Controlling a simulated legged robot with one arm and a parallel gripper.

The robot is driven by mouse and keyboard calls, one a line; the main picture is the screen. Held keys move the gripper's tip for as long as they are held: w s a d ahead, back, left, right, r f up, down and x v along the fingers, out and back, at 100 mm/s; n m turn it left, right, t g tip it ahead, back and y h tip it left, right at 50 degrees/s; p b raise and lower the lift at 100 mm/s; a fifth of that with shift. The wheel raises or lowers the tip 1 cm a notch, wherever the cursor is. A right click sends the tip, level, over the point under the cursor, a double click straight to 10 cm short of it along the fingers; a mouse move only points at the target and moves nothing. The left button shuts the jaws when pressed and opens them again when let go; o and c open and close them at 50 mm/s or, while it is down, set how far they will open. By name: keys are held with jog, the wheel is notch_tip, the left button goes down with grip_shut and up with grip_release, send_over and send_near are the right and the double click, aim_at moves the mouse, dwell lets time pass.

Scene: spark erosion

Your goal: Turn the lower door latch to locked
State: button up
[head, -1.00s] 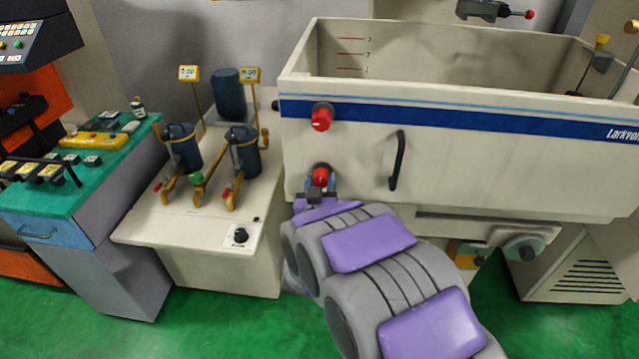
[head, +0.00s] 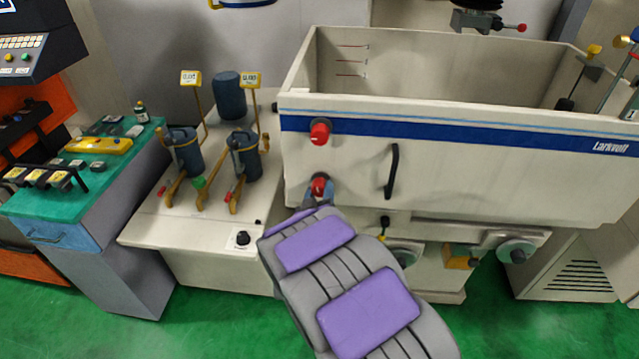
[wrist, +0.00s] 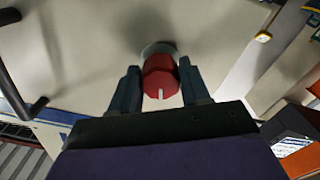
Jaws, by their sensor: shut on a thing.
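The lower door latch (head: 319,184) is a red knob on the front left of the cream tank door, below a second red knob, the upper latch (head: 319,132). In the wrist view the lower latch (wrist: 159,80) sits between the two dark fingers of my gripper (wrist: 160,88), with a white mark on its front pointing down in the picture. My gripper (head: 320,192) is shut on this knob. In the head view my arm comes up from below, and the fingers partly cover the knob.
A black door handle (head: 392,171) stands out to the right of the latches. A cream side unit (head: 190,235) with small pumps is on the left, beside a green-topped bench (head: 40,205). Round grey fittings (head: 516,250) sit under the tank. Green floor is open in front.

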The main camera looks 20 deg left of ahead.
jog(key=n+p, duration=0.3)
jog(key=n, duration=0.1)
jog(key=shift+r+p, duration=0.1)
jog(key=shift+p, duration=0.25)
jog(key=n+p, duration=0.2)
jog(key=n, duration=0.1)
jog(key=shift+n, duration=0.3)
jog(key=n, duration=0.3)
jog(key=shift+c, duration=0.2)
jog(key=shift+s+n, duration=0.1)
jog(key=shift+n, duration=1.8)
jog(key=o, duration=1.1)
jog(key=shift+c, duration=0.2)
